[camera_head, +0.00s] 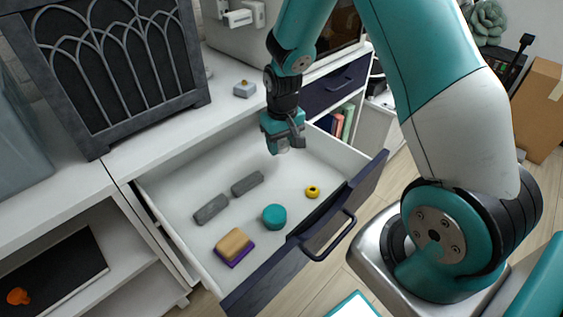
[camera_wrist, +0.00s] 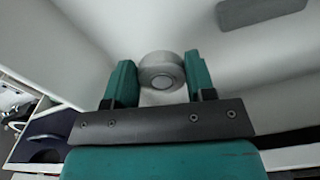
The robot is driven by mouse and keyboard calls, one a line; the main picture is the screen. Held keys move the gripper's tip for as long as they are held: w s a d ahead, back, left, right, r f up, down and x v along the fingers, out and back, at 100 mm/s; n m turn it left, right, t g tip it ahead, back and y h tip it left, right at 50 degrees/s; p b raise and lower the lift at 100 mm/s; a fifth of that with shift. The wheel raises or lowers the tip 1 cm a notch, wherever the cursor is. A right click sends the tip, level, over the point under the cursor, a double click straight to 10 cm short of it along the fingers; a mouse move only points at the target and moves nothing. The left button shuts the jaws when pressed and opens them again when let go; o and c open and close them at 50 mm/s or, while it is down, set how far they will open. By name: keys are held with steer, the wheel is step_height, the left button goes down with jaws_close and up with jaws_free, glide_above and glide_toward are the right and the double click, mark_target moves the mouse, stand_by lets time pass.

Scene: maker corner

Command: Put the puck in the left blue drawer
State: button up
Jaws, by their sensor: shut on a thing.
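My gripper (camera_head: 284,147) hangs over the back right part of the open drawer. In the wrist view its two teal fingers are closed on a round light-grey puck (camera_wrist: 161,72), one finger on each side. In the head view only a small pale bit of the puck shows at the fingertips. The open blue drawer (camera_head: 268,289) has a dark blue front with a bar handle and a white inside. I cannot tell whether the puck touches the drawer floor.
In the drawer lie two grey bars (camera_head: 211,209) (camera_head: 247,183), a teal cylinder (camera_head: 274,217), a yellow ring (camera_head: 312,191) and a tan block on a purple one (camera_head: 234,247). The drawer floor's back is clear. A second blue drawer (camera_head: 333,84) is shut at right.

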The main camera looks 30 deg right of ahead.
mark_target(282, 166)
steer(key=shift+f+b, duration=0.35)
steer(key=shift+f, duration=2.5)
steer(key=shift+f, duration=0.15)
steer(key=o, duration=1)
steer(key=shift+c, duration=0.2)
